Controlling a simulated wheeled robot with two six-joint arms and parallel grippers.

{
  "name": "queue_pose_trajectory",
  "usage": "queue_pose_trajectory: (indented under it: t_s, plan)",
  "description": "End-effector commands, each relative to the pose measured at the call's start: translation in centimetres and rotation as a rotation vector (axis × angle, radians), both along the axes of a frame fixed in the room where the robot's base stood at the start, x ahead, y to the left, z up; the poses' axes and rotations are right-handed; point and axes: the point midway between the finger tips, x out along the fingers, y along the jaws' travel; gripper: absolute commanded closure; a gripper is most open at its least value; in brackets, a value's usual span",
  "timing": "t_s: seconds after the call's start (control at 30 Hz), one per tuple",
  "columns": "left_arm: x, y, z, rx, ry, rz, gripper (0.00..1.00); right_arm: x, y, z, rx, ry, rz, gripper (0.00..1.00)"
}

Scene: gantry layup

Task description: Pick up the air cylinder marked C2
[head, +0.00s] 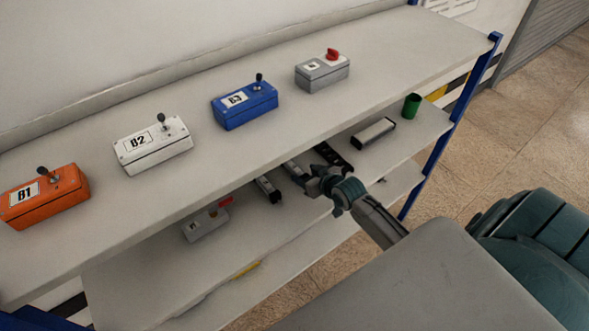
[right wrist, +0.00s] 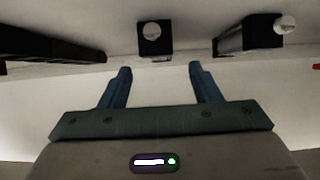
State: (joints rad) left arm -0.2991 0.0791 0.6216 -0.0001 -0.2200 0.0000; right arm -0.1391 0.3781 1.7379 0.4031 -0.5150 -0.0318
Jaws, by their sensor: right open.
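Air cylinders lie on the middle shelf, under the top shelf's front edge. One dark cylinder with a pale end (head: 268,189) lies left of my right gripper (head: 317,181). A second cylinder (head: 294,171) lies just beyond the fingers, partly hidden by the top shelf. No C2 mark is readable on either. In the right wrist view my right gripper (right wrist: 161,72) is open and empty. A dark square-ended cylinder with a round white face (right wrist: 153,35) sits ahead, between the finger lines and apart from them. Another such cylinder (right wrist: 248,36) lies to its right. My left gripper is not visible.
A long black part (head: 331,155), a grey block (head: 374,132) and a green cup (head: 411,106) are to the right. A grey box with a red lever (head: 205,225) is lower left. The top shelf (head: 290,125) overhangs, carrying several control boxes. A blue post (head: 440,150) is at right.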

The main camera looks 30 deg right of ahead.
Motion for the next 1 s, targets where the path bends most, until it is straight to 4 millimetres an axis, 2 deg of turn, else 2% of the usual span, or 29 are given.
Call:
queue_pose_trajectory:
  t_s: [0.23,0.4,0.6,0.87,0.9,1.0]
  plan:
    - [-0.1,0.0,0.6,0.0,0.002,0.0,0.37,1.6,0.2,-0.6,0.002,0.001,0.0,0.43]
    - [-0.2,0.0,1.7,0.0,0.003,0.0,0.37,3.6,0.2,-1.5,0.002,0.001,-0.001,0.43]
    - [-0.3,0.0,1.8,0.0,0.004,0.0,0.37,5.2,0.4,-2.7,0.0,0.001,0.0,0.43]
    - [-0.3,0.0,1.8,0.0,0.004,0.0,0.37,5.4,0.4,-2.9,0.0,0.001,0.001,0.43]
    - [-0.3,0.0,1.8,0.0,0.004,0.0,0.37,5.4,0.4,-2.9,0.0,0.001,0.001,0.45]
    - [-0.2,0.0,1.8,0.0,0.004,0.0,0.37,5.4,0.4,-2.9,0.0,0.001,0.001,0.64]
